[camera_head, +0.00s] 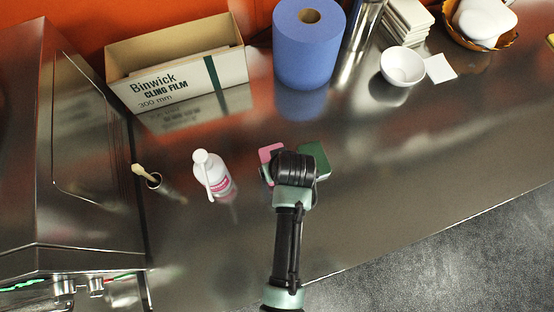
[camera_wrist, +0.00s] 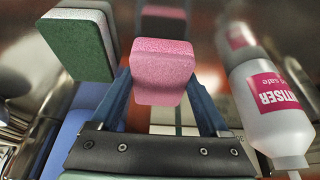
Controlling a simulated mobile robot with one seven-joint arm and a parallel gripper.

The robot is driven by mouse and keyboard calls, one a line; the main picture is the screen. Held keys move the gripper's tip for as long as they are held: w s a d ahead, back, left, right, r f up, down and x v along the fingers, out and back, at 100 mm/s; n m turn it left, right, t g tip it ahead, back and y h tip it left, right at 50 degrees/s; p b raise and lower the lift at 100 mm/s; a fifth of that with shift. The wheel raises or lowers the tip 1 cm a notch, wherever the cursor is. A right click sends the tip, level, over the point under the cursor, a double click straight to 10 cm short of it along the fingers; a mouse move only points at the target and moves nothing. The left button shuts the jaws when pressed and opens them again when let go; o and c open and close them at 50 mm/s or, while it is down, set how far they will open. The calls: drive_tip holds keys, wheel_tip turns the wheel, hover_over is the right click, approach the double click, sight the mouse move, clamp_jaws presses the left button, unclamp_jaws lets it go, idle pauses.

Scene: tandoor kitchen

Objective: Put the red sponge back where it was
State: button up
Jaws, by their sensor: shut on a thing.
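The red sponge, pinkish in the pictures, shows in the wrist view (camera_wrist: 163,70) between the two blue fingers of my gripper (camera_wrist: 158,92). My gripper is shut on it. In the head view one end of the sponge (camera_head: 270,152) shows left of my wrist, which hides the rest and the fingers. In the wrist view a small gap shows between the sponge and its pink reflection, so it seems slightly off the steel counter (camera_head: 400,170). A green and white sponge (camera_head: 316,157) stands close by on the right; it is at upper left in the wrist view (camera_wrist: 75,45).
A white sanitiser bottle (camera_head: 212,177) stands left of my gripper. A cling film box (camera_head: 178,75), a blue roll (camera_head: 308,50) and a white bowl (camera_head: 402,67) line the back. The right counter is clear.

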drive_tip(key=shift+f, duration=1.1)
drive_tip(key=shift+f, duration=0.1)
drive_tip(key=o, duration=1.3)
